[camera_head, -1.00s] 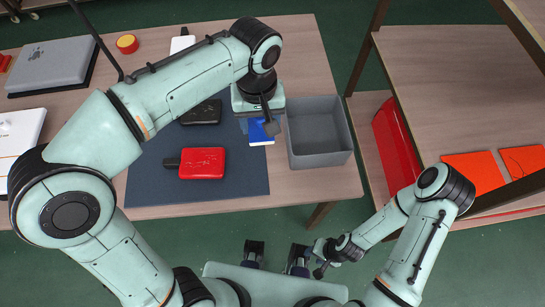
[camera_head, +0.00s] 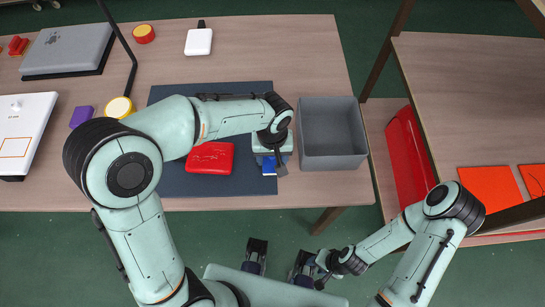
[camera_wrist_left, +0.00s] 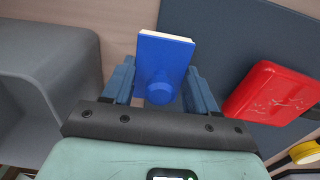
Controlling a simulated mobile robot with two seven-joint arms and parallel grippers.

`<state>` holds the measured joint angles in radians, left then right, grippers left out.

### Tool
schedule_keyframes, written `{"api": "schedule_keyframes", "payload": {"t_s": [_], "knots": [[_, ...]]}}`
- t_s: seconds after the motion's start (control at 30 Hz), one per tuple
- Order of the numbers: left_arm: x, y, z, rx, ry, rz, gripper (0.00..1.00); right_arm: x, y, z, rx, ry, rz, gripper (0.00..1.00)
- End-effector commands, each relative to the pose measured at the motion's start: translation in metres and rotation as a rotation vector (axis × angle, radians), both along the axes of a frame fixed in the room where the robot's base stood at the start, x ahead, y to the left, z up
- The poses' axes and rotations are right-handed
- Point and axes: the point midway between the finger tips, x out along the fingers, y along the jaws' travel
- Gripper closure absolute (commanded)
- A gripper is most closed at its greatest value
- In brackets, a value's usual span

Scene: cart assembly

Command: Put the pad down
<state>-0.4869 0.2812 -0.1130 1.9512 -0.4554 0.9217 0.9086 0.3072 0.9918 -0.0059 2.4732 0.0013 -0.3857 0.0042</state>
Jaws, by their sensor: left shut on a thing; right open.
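My left gripper (camera_head: 274,163) is shut on the blue pad (camera_head: 268,167), above the right edge of the dark mat (camera_head: 230,187), near the table's front. In the left wrist view the pad (camera_wrist_left: 165,50) is a blue block with a pale side and a round blue knob, between the two fingers (camera_wrist_left: 160,88). Whether the pad touches anything below cannot be told. My right gripper (camera_head: 279,262) is open and empty at the bottom of the head view, off the table.
A grey bin (camera_head: 333,160) stands just right of my left gripper. A red case (camera_head: 210,158) lies on the mat to its left. A white device (camera_head: 199,41) and a purple block (camera_head: 82,116) lie on the table. A shelf (camera_head: 460,90) stands at the right.

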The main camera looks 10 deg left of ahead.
Motion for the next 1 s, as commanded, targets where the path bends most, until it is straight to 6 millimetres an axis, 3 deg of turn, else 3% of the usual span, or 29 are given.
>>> {"api": "schedule_keyframes", "payload": {"t_s": [0.1,0.5,0.53,0.6,1.0], "knots": [[0.0,0.0,-0.011,0.0,0.0,0.0,0.67,-0.001,0.0,-0.002,0.0,0.001,0.0,0.57],[0.0,0.0,-0.015,-0.001,-0.001,0.0,0.67,-0.001,0.0,-0.005,0.0,0.002,0.001,0.57],[0.0,0.0,-0.015,-0.001,-0.001,0.0,0.32,-0.001,0.0,-0.005,-0.001,0.001,0.0,0.57],[0.0,0.0,-0.014,-0.001,-0.001,0.0,0.17,-0.001,0.0,-0.004,0.0,0.001,-0.001,0.57],[0.001,0.0,-0.005,-0.002,-0.004,0.0,0.17,0.0,0.0,0.0,0.0,0.0,0.0,0.57]]}}
